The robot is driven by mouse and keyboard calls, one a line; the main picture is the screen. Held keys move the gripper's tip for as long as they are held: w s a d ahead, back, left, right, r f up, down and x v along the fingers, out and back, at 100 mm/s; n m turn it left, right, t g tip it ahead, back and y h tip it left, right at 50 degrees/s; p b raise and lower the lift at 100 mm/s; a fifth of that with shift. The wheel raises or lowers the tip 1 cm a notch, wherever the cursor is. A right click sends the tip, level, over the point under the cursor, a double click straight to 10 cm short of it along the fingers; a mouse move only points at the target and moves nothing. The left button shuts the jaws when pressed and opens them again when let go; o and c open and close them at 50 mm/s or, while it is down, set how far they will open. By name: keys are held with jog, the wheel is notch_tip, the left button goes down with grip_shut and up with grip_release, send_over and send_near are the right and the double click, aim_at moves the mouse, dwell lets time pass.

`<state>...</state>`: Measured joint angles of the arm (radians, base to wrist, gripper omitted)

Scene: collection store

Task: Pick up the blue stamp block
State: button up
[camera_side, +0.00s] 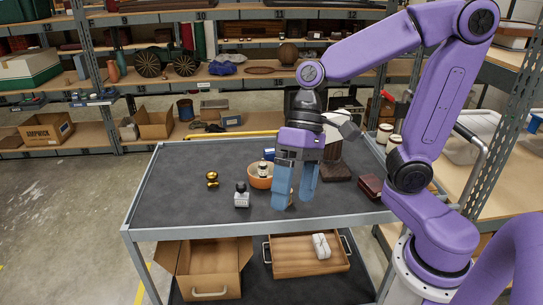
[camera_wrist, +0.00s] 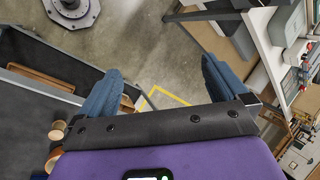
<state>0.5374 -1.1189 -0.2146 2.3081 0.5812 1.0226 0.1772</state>
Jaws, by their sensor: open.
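My gripper (camera_side: 296,196) hangs over the front right of the cart top in the side view. Its two blue fingers point down and stand apart. A small blue block (camera_side: 269,154), perhaps the stamp block, shows behind the orange bowl, left of my gripper and partly hidden. A small pale object shows in part between or behind the fingers; I cannot tell what it is. In the wrist view the gripper (camera_wrist: 165,90) is open with nothing between its fingers, and no blue block shows there.
On the grey cart top (camera_side: 180,205) are an orange bowl (camera_side: 255,184) holding a small jar, a labelled dark bottle (camera_side: 241,197), a gold object (camera_side: 212,180) and a dark red box (camera_side: 370,188). The cart top's left side is mostly clear. A wooden tray (camera_side: 295,266) is below.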

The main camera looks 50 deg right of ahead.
jog(key=w+r+m+t+y, duration=0.2)
jog(key=w+m+t+y, duration=0.25)
jog(key=w+m, duration=1.05)
jog(key=w+d+m+t+h, duration=0.3)
jog(key=w+d+m+t, duration=0.55)
jog(key=w+d, duration=0.5)
jog(key=s+d+f+m+t+h, duration=0.15)
jog(key=d+m+h, duration=0.35)
jog(key=d+m, duration=0.5)
jog(key=s+d+f+m+t+h, duration=0.15)
jog(key=d+m+h, duration=0.4)
jog(key=d, duration=0.85)
jog(key=m, duration=0.1)
send_near(269, 150)
jog(key=shift+g, duration=0.3)
jog(key=x, duration=0.5)
jog(key=shift+w+d, duration=0.25)
jog(key=shift+d, duration=0.25)
jog(key=shift+x, duration=2.8)
jog(key=shift+a+f, duration=0.1)
jog(key=shift+f, duration=0.05)
